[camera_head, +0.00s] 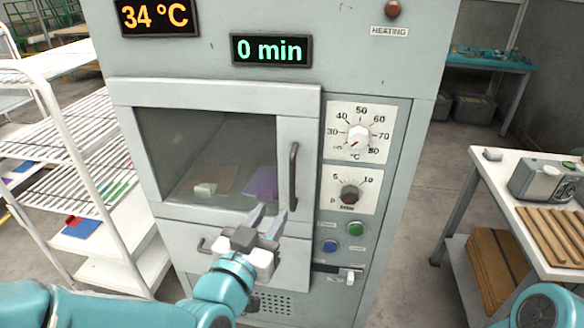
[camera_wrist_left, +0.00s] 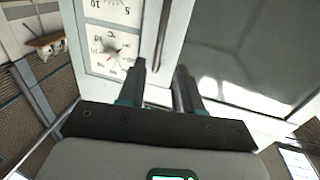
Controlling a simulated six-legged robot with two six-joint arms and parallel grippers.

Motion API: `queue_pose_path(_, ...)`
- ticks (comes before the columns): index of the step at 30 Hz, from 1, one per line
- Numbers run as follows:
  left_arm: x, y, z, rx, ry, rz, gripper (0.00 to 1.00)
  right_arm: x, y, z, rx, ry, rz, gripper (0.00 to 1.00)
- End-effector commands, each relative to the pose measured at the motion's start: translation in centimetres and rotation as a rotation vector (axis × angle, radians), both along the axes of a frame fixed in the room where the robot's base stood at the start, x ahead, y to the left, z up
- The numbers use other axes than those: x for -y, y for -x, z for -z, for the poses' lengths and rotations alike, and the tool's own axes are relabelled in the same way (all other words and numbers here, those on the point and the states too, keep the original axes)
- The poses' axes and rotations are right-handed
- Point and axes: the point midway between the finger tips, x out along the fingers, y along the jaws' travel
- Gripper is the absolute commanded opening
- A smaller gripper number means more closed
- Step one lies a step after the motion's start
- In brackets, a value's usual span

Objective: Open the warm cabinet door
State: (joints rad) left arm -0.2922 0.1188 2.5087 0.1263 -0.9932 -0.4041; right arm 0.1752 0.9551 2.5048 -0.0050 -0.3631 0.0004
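The warm cabinet (camera_head: 385,125) stands upright in front of me. Its door (camera_head: 298,118) has a light frame around a dark glass window and looks closed. A dark vertical handle (camera_head: 293,175) is on the door's right side. My left gripper (camera_head: 268,214) is open and empty, low in front of the door, just left of and below the handle. In the left wrist view the two fingers (camera_wrist_left: 160,80) are apart, and the handle (camera_wrist_left: 161,45) shows ahead, between their directions. Contact with the handle is not visible. My right gripper is out of view; only part of a teal arm shows at lower right.
A dial panel (camera_head: 359,133) and buttons (camera_head: 355,229) sit right of the door. Below it is a drawer (camera_head: 283,268). A white wire rack (camera_head: 85,150) stands close on the left. A table (camera_head: 505,185) with wooden slats stands right. Floor between is clear.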

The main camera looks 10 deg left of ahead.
Motion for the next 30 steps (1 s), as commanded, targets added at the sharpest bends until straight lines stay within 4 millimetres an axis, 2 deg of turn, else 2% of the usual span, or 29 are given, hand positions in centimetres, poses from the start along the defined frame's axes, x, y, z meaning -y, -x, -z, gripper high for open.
queue_pose_path(3, 0.6, -3.0, 0.2, -0.003, 0.000, -0.002, 0.34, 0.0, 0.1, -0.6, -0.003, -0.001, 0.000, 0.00)
queue_pose_path(9, 1.5, -7.6, 0.1, -0.001, 0.000, -0.002, 0.34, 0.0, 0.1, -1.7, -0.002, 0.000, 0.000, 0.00)
queue_pose_path(15, 2.1, -10.6, 0.2, -0.001, 0.001, -0.001, 0.34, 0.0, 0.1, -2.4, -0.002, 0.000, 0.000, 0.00)
queue_pose_path(20, 2.3, -11.7, 0.3, -0.001, 0.001, -0.001, 0.34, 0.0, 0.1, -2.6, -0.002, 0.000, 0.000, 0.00)
queue_pose_path(28, 2.3, -11.8, 0.3, -0.001, 0.001, -0.001, 0.34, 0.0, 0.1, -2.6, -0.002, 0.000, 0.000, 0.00)
queue_pose_path(29, 2.3, -11.8, 0.3, -0.001, 0.001, -0.001, 0.28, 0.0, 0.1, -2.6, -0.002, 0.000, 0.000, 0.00)
queue_pose_path(30, 2.3, -11.8, 0.3, -0.001, 0.001, -0.001, 0.15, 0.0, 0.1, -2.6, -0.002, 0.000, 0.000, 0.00)
